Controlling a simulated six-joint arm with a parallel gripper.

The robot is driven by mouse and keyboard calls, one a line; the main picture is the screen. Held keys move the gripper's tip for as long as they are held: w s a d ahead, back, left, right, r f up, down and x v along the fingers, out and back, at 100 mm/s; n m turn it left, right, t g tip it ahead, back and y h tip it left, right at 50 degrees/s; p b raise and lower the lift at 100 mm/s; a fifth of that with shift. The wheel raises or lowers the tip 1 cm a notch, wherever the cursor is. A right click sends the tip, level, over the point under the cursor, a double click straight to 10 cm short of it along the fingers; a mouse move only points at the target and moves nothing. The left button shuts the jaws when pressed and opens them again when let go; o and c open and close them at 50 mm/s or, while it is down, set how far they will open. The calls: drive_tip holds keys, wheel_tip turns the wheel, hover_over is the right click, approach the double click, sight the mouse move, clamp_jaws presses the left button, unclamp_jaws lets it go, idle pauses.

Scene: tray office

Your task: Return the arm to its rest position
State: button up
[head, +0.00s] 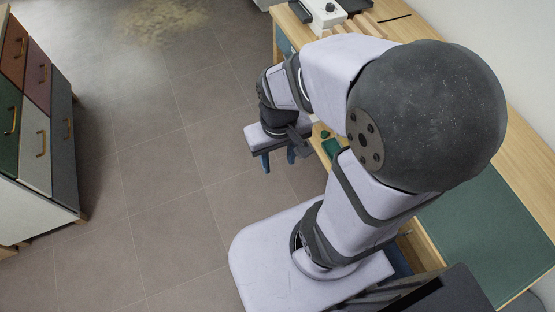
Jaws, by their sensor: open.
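My gripper (278,161) hangs at the end of my folded arm, left of the desk's edge and above the tiled floor. Its two blue fingers point down and stand apart, with nothing visible between them. My arm's large dark joint covers much of the wooden desk (533,157) in the head view.
A green desk mat (490,235) lies on the right part of the desk. A white device with a black knob (324,12) sits at the far end. A small green object (325,134) shows near my gripper. A multicoloured drawer cabinet (38,130) stands at left. The floor (150,190) between is clear.

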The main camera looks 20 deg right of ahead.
drive_tip(key=shift+s+a, duration=0.25)
drive_tip(key=shift+s, duration=0.05)
wheel_tip(320, 180, up, 5)
drive_tip(key=p, duration=0.4)
drive_tip(key=shift+f+p, duration=0.2)
drive_tip(key=shift+p, duration=0.15)
idle(0.6)
